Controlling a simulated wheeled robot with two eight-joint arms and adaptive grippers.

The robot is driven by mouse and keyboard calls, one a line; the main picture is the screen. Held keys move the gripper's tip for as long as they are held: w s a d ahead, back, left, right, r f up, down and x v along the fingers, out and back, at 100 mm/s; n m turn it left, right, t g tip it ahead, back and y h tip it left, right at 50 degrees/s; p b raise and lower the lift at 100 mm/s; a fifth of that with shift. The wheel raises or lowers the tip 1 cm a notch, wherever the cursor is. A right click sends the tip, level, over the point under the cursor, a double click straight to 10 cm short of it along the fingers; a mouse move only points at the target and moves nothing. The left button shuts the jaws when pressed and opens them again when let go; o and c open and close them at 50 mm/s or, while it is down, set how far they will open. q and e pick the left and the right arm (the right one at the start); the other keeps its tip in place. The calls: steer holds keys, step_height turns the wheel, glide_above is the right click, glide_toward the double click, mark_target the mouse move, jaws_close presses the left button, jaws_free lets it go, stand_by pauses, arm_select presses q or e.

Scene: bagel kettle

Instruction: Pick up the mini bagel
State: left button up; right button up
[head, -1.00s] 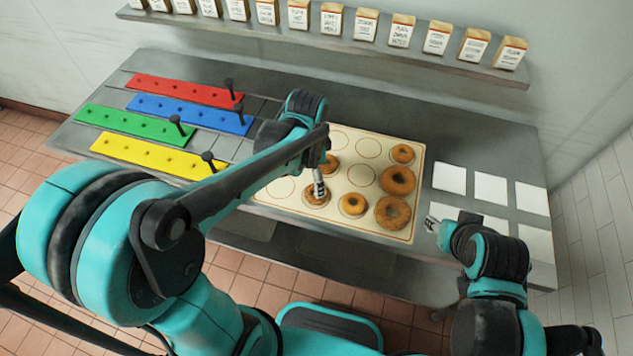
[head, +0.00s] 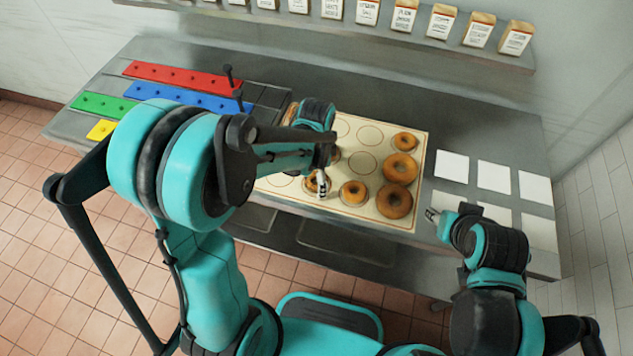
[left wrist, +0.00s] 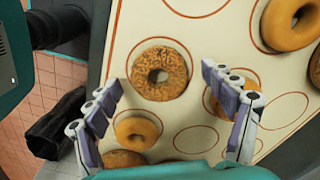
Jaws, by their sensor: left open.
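Several bagels sit on a cream board with printed circles (head: 283,190). Small ones include a back-right bagel (head: 405,142), a front-middle bagel (head: 353,191) and one partly hidden by my left gripper (head: 311,185). I cannot tell which is the mini bagel. My left gripper (head: 322,182) is over the board's front part. In the left wrist view it is open and empty (left wrist: 168,92), with a speckled bagel (left wrist: 159,62) ahead between its fingertips and a smaller plain bagel (left wrist: 137,128) nearer the left finger. My right gripper (head: 432,215) is beside the board's right edge, too small to read.
Two larger bagels (head: 399,169) (head: 394,203) sit at the board's right. White squares (head: 494,176) lie on the counter to the right. Red (head: 172,76), blue (head: 185,96), green and yellow strips lie left, partly behind my arm. A shelf of labelled packages (head: 404,15) runs above.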

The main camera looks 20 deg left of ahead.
arm_select(q)
steer(key=c, duration=1.2)
steer(key=shift+o, duration=0.2)
steer(key=shift+r, duration=0.1)
